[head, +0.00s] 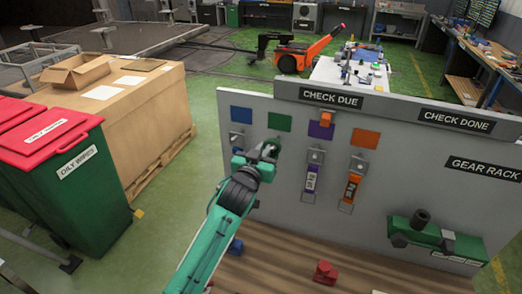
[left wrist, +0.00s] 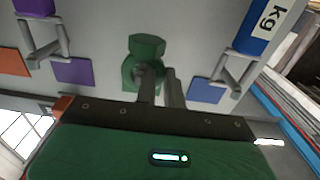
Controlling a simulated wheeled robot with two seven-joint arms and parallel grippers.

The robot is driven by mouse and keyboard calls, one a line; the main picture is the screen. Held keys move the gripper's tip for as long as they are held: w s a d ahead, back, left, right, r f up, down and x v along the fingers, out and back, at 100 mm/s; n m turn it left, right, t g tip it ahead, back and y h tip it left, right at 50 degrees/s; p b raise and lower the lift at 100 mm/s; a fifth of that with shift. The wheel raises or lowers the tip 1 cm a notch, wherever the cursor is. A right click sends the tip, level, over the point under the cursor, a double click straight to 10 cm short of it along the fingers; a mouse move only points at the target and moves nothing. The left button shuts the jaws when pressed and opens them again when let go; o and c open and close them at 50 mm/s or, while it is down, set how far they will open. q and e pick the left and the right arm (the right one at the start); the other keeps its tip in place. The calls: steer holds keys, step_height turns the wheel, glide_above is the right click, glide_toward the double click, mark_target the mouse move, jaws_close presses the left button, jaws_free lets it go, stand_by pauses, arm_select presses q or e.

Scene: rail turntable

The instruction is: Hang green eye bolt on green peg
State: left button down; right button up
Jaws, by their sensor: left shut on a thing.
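A green eye bolt (left wrist: 145,48) is held in the shut fingers of my left gripper (left wrist: 160,92), close in front of the grey board. In the head view the left gripper (head: 268,156) is just below the green square (head: 279,122), and the eye bolt (head: 272,148) is partly visible at its tip. The green peg is hidden by the gripper and the bolt, so I cannot tell whether the eye is around it. My right gripper is not in view.
The board's blue square (head: 241,115) is left of the green one; purple and orange squares (head: 364,138) are right. A purple item (head: 311,178) and an orange item (head: 352,187) hang nearby. A red part (head: 325,272) and a blue part (head: 235,246) rest below.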

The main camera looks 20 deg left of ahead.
arm_select(q)
steer(key=shift+w+r, duration=0.15)
steer(key=shift+r, duration=0.05)
steer(key=c, duration=1.5)
jaws_free()
steer(key=shift+a, duration=0.1)
steer(key=shift+o, duration=0.3)
steer(key=shift+a, duration=0.2)
steer(key=shift+d, duration=0.2)
steer(key=shift+f, duration=0.1)
